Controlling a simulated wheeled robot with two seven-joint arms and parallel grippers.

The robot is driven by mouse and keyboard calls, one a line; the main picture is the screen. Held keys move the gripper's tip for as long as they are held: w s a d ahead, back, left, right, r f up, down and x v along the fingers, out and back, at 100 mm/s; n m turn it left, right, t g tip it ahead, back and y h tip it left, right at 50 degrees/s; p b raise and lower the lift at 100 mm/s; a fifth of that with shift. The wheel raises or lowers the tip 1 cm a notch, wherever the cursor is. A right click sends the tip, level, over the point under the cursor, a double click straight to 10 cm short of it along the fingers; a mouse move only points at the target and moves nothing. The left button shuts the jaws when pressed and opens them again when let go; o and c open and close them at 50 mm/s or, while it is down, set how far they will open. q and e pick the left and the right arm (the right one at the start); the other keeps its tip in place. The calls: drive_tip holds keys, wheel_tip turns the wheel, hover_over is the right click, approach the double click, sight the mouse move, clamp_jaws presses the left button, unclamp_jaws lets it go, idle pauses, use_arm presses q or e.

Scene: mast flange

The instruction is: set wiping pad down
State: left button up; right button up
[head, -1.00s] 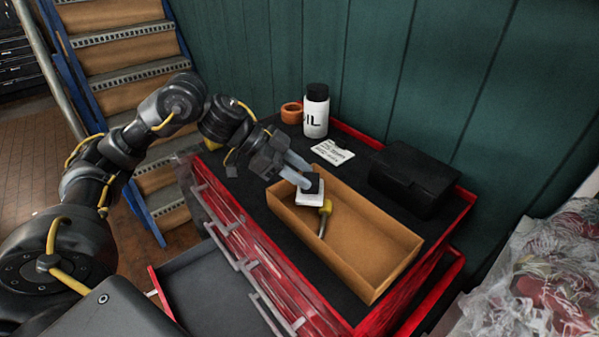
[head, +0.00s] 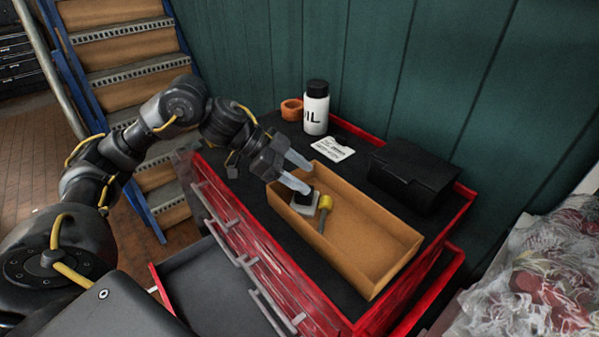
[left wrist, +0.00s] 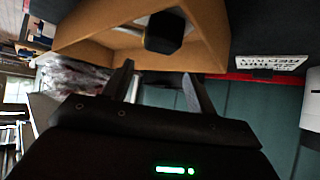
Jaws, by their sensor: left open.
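The wiping pad (head: 305,202), a pale flat pad with a black block on top, lies in the far left end of the brown tray (head: 395,268). Its black block also shows in the left wrist view (left wrist: 164,32). My left gripper (head: 304,174) is open and empty, just above the pad and apart from it; its two fingers also show in the left wrist view (left wrist: 160,85). A yellow-headed tool (head: 324,206) lies in the tray right beside the pad. My right gripper is not in view.
The tray stands on a red tool cabinet's black top. Behind it are a white oil bottle (head: 316,108), an orange ring (head: 292,110), a white label card (head: 332,149) and a black case (head: 413,178). A cabinet drawer (head: 215,290) stands open at the front.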

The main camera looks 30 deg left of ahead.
use_arm(q)
drive_tip(key=shift+a+r, duration=0.15)
drive_tip(key=shift+r, duration=0.25)
drive_tip(key=b+v, duration=0.1)
drive_tip(key=v, duration=1)
drive_tip(key=shift+s+a+r, duration=0.2)
drive_tip(key=shift+s+a, duration=0.05)
drive_tip(key=shift+r, duration=0.1)
